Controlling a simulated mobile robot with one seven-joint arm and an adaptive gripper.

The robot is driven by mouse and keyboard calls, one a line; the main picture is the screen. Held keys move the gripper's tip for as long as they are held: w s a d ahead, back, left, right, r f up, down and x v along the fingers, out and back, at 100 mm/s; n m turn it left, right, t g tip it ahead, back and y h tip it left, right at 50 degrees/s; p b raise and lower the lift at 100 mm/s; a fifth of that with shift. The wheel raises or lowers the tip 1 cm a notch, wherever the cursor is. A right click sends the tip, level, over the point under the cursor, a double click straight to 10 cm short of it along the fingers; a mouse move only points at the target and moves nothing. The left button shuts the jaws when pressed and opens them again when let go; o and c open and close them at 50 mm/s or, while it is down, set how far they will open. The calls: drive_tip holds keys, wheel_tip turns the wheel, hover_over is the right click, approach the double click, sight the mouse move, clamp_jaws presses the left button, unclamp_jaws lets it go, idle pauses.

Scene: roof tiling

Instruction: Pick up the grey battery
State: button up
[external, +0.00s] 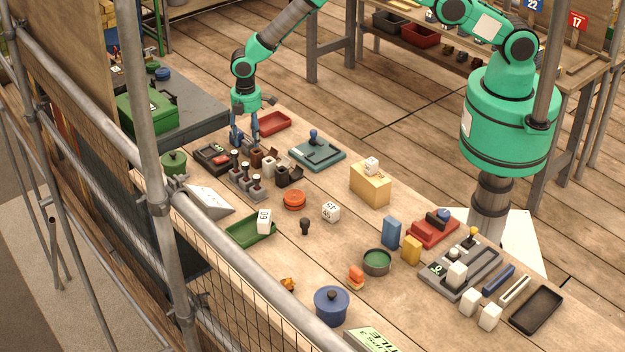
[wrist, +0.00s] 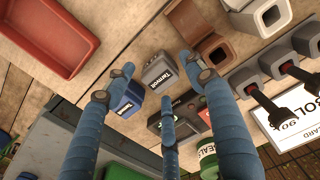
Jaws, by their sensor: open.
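The grey battery (wrist: 160,73) stands on the wooden table in the wrist view, with dark lettering on its light label. My gripper (wrist: 158,82) has three blue fingers, open and spread around the battery's sides with nothing clasped. The fingers reach toward the camera's far side, and I cannot tell whether any touches it. A blue battery (wrist: 127,99) stands close to the grey one, partly behind the left finger. In the external view my gripper (external: 241,138) points down at the table's far left end; the grey battery cannot be made out there.
A black charger (wrist: 183,117) sits beside the batteries, partly behind the fingers. A red tray (wrist: 48,35) lies to the upper left. Brown and grey sockets (wrist: 205,40) and black-handled tools (wrist: 270,105) crowd the right. A green toolbox (external: 147,110) stands on the grey bench.

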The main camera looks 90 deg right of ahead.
sight(249, 140)
clamp_jaws()
drive_tip(key=shift+r, duration=0.1)
idle(0.4)
drive_tip(key=shift+r, duration=1.6)
drive_tip(key=shift+s+r, duration=0.15)
drive_tip(key=shift+s, duration=0.1)
drive_tip(key=s, duration=0.5)
drive_tip(key=s+d+r, duration=0.1)
drive_tip(key=s, duration=0.4)
drive_tip(key=s+d, duration=0.1)
drive_tip(key=s, duration=0.4)
drive_tip(key=shift+s+r, duration=0.15)
drive_tip(key=shift+s, duration=0.05)
